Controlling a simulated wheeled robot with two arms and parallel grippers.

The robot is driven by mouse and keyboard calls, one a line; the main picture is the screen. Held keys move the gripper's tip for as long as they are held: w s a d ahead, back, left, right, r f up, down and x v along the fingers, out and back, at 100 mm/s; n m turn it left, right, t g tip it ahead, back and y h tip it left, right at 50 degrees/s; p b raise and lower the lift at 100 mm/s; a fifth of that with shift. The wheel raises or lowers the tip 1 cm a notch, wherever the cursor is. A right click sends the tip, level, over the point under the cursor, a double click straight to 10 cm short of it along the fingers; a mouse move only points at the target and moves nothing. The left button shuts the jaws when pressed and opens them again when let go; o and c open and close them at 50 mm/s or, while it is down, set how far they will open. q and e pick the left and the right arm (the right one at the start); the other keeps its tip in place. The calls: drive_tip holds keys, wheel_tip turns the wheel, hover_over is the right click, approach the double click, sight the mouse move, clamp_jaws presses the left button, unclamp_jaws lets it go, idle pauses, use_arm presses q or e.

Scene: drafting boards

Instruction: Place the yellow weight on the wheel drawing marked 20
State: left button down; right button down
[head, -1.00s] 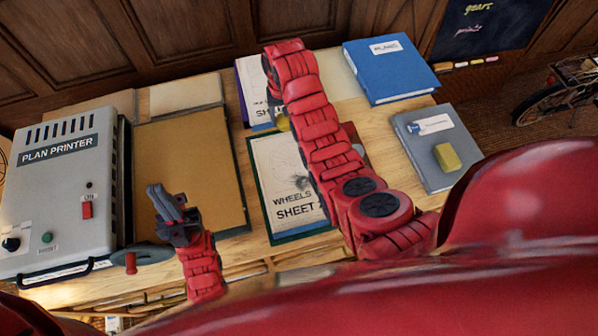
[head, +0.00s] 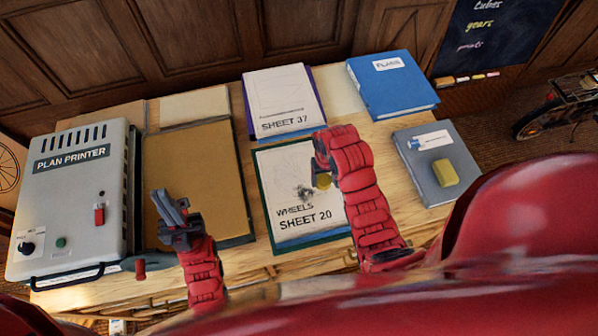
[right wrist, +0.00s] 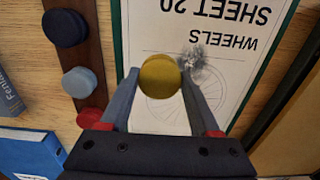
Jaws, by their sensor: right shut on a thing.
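The round yellow weight (right wrist: 160,76) is held between the two fingers of my right gripper (right wrist: 160,84) in the right wrist view. In the head view the weight (head: 323,181) shows just below my right gripper (head: 321,172), over the right part of the sheet marked WHEELS SHEET 20 (head: 300,228). The sheet's wheel drawing (right wrist: 152,112) is partly hidden by the weight and fingers. A dark smudge lies beside it. I cannot tell the weight's exact height above the paper. My left gripper (head: 170,208) is over the brown board's lower left; its finger gap is unclear.
A sheet marked SHEET 37 (head: 284,100) lies behind. A blue binder (head: 392,88) and a grey book (head: 418,172) with a yellow block (head: 445,172) are right. The plan printer (head: 75,195) stands left. The right wrist view shows dark blue (right wrist: 64,27), grey-blue (right wrist: 82,82) and red (right wrist: 92,120) discs.

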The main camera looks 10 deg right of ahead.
sight(294, 161)
drive_tip(key=w+a+b, duration=0.1)
drive_tip(key=w, duration=0.1)
drive_tip(key=w+a+f+b, duration=0.1)
drive_tip(key=w+b, duration=0.1)
drive_tip(key=w, duration=0.1)
drive_tip(key=w+a+b, duration=0.1)
drive_tip(key=w+b, duration=0.1)
drive_tip(key=w, duration=0.1)
drive_tip(key=shift+a+f, duration=0.35)
drive_tip(key=shift+f, duration=0.05)
drive_tip(key=w, duration=0.1)
drive_tip(key=w+a, duration=0.1)
drive_tip(key=w, duration=0.1)
drive_tip(key=shift+w+a+r+p, duration=0.3)
drive_tip(key=shift+r, duration=0.1)
drive_tip(key=shift+w+a+f+p, duration=0.1)
drive_tip(key=shift+w+a+p, duration=0.15)
drive_tip(key=shift+w, duration=0.25)
drive_tip(key=shift+w+a+f+p, duration=0.1)
drive_tip(key=shift+w+a, duration=0.1)
drive_tip(key=shift+w, duration=0.3)
drive_tip(key=shift+f+p, duration=0.6)
drive_tip(key=shift+p, duration=0.05)
wheel_tip(294, 161, down, 2)
drive_tip(key=shift+f+p, duration=0.1)
drive_tip(key=shift+p, duration=0.2)
drive_tip(key=shift+f, duration=0.1)
drive_tip(key=shift+f, duration=0.1)
drive_tip(key=shift+c, duration=0.6)
unclamp_jaws()
